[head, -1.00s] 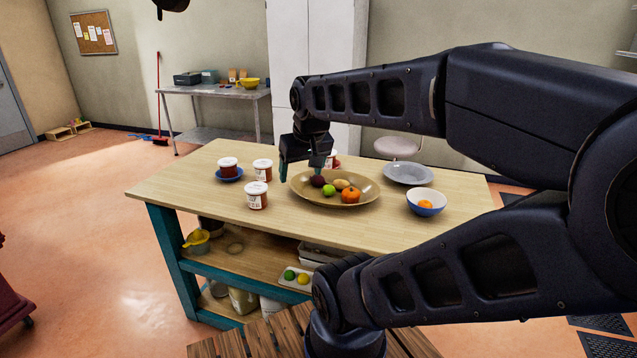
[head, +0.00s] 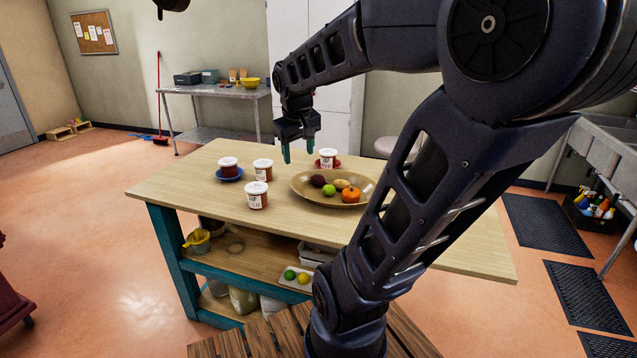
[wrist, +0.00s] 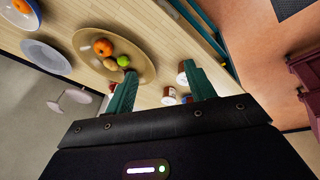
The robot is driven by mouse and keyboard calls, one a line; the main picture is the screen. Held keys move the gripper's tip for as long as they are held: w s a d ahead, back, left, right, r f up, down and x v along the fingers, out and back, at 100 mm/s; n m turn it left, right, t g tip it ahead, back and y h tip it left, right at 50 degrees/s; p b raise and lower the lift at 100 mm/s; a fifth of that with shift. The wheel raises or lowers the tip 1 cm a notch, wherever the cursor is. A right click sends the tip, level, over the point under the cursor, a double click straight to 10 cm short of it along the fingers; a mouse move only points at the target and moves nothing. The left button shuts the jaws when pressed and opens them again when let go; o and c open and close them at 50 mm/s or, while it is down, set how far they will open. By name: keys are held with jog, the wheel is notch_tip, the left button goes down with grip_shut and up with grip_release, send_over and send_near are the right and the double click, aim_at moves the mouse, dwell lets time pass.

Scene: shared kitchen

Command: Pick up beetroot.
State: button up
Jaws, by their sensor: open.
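The beetroot (head: 317,181) is a small, dark purple, round thing at the left of a wide tan dish (head: 300,191) on the wooden table. It touches or lies close to a green lime (head: 328,189), a yellowish potato (head: 342,184) and an orange (head: 350,195) in the same dish. My gripper (head: 299,150) is open and empty, with green fingers pointing down, above the table behind and left of the dish. In the wrist view my gripper (wrist: 162,73) has its fingers apart; the dish (wrist: 83,62) lies left of them, and I cannot make out the beetroot there.
Jars with white lids (head: 257,195) stand left of the dish; one (head: 327,158) is behind it on a red saucer, close to my fingers. A grey plate (wrist: 45,56) and a blue-white bowl (wrist: 14,17) holding an orange fruit show in the wrist view. The table's front left is clear.

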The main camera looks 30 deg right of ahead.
jog(key=w+d+f+n+g+h, duration=0.15)
jog(key=w+d, duration=0.25)
jog(key=w, duration=0.7)
jog(key=n+g+h, duration=0.2)
jog(key=n+g, duration=0.1)
jog(key=n, duration=0.3)
send_near(316, 176)
jog(key=f, duration=0.1)
jog(key=x, duration=0.5)
jog(key=shift+w+a, duration=0.15)
jog(key=shift+w, duration=0.2)
jog(key=shift+s+d+x, duration=0.1)
jog(key=shift+d+x, duration=0.05)
jog(key=shift+x, duration=1.2)
jog(key=shift+s+d+x, duration=0.1)
jog(key=shift+d+x, duration=0.05)
jog(key=shift+x, duration=1.25)
jog(key=shift+r, duration=0.2)
jog(key=c, duration=0.6)
jog(key=shift+c, duration=0.2)
jog(key=shift+r, duration=0.1)
jog(key=shift+c, duration=0.2)
